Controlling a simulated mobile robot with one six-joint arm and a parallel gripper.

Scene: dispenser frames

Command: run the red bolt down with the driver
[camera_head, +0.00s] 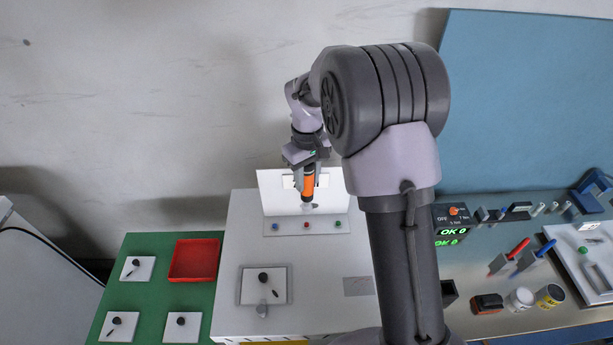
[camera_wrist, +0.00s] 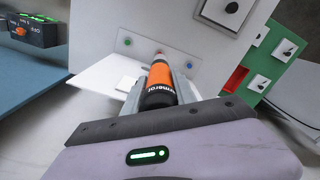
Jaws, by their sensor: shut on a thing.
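My gripper (camera_head: 308,180) is shut on an orange and black driver (camera_head: 308,187), held upright with its nose down, above the bolt plate (camera_head: 325,228). The plate carries a blue bolt (camera_head: 275,226), the red bolt (camera_head: 307,225) and a green bolt (camera_head: 338,223) in a row. In the wrist view the driver (camera_wrist: 160,80) points at the middle, red bolt (camera_wrist: 159,52), which its nose partly hides. I cannot tell whether the bit touches the bolt.
A white upright panel (camera_head: 275,190) stands close behind the driver. A control box (camera_head: 455,216) with green "OK 0" displays stands at the right, near tools and tins. A red tray (camera_head: 195,260) and white pads with black knobs lie on a green mat at the left.

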